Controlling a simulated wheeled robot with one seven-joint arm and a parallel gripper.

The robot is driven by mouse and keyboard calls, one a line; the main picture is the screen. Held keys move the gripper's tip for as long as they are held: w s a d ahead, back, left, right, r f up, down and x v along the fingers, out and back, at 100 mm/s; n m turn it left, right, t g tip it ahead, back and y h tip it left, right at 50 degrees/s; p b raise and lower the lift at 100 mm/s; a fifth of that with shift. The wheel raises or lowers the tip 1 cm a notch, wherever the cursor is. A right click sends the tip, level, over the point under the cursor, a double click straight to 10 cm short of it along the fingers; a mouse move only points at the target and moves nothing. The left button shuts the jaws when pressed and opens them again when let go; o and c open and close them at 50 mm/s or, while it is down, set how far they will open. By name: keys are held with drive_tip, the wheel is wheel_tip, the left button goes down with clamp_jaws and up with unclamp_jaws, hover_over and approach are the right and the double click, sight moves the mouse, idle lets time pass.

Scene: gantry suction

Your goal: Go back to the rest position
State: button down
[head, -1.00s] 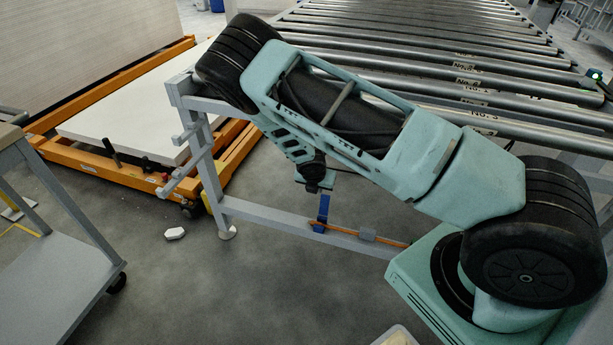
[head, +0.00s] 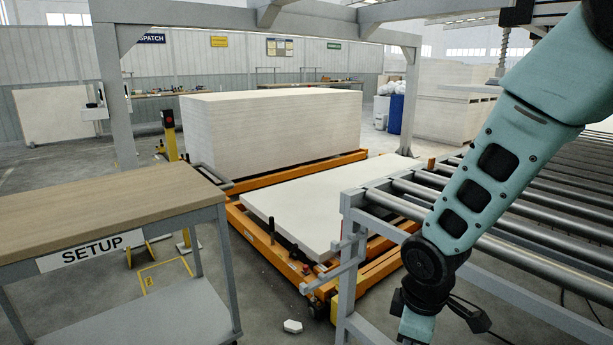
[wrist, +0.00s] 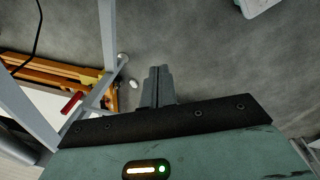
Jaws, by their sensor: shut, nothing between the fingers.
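My gripper (wrist: 158,86) shows in the wrist view with its two fingers together and nothing between them. It hangs over bare grey floor. My arm comes down the right side of the head view in front of the roller conveyor (head: 520,235). The gripper itself is not visible in the head view; the lower end of the arm runs out of the bottom of the picture.
The conveyor's grey frame leg (head: 346,270) stands close left of my arm. An orange lift table (head: 285,258) carries a white board (head: 318,205). A SETUP bench (head: 110,205) stands at the left. A small white piece (head: 292,326) lies on the floor.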

drive_tip(key=s+a+r+m+g+y, duration=0.1)
drive_tip(key=s+a+r+m, duration=0.15)
drive_tip(key=s+r, duration=0.55)
drive_tip(key=s+a+r+m, duration=0.2)
drive_tip(key=s+r+m, duration=0.15)
drive_tip(key=s, duration=0.75)
wheel_tip(320, 180, up, 16)
drive_tip(key=n+p, duration=0.1)
drive_tip(key=p, duration=1.5)
